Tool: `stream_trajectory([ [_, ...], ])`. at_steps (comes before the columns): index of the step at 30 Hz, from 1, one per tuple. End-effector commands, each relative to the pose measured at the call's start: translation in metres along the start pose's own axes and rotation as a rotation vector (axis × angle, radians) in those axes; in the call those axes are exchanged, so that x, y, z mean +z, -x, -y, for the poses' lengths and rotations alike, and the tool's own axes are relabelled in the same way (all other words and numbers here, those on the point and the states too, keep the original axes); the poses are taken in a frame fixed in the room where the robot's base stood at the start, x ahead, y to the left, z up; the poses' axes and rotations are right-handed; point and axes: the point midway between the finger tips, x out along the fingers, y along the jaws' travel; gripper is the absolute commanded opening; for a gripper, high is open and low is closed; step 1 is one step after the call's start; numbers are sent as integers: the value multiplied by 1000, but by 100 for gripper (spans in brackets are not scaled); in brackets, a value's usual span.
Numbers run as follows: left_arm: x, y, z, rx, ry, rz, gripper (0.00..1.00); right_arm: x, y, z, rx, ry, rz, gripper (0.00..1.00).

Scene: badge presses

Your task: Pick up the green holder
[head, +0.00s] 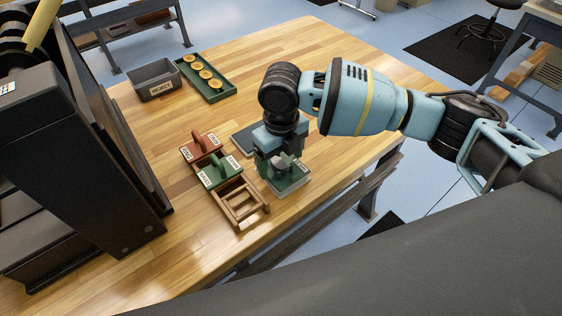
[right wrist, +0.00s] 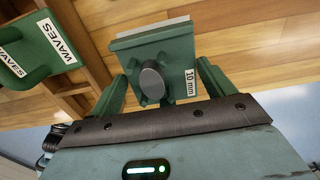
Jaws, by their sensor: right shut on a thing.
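The green holder (head: 290,186), a squared green block with a grey round knob, is under my right gripper (head: 281,163) near the table's front right edge. In the right wrist view the holder (right wrist: 158,52) carries a "10 mm" label and its grey knob faces the camera. My right gripper (right wrist: 163,78) is shut on it, with one green finger on each side. I cannot tell whether its base touches the table. My left gripper is not in view.
Left of the holder, a wooden rack (head: 236,212) has a green labelled stamp (head: 216,173) and a red-brown one (head: 203,146). A dark pad (head: 243,139) lies behind. A grey reject bin (head: 157,82) and a green tray (head: 222,96) of gold discs stand at back left.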

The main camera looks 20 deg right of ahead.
Motion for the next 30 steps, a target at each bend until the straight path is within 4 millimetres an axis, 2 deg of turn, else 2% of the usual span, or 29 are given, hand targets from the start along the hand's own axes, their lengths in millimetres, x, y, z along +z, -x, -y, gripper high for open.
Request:
stream_trajectory([
  [6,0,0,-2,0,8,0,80,1,43,0,-1,2,5,53],
  [13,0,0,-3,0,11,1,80,1,77,0,0,0,4,53],
  [18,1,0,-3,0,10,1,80,0,87,0,0,1,1,53],
  [23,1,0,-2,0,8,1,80,0,88,0,0,-10,1,53],
  [26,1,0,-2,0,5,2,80,-1,88,2,0,-72,1,53],
  [30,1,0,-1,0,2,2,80,-3,86,6,1,-268,1,53],
])
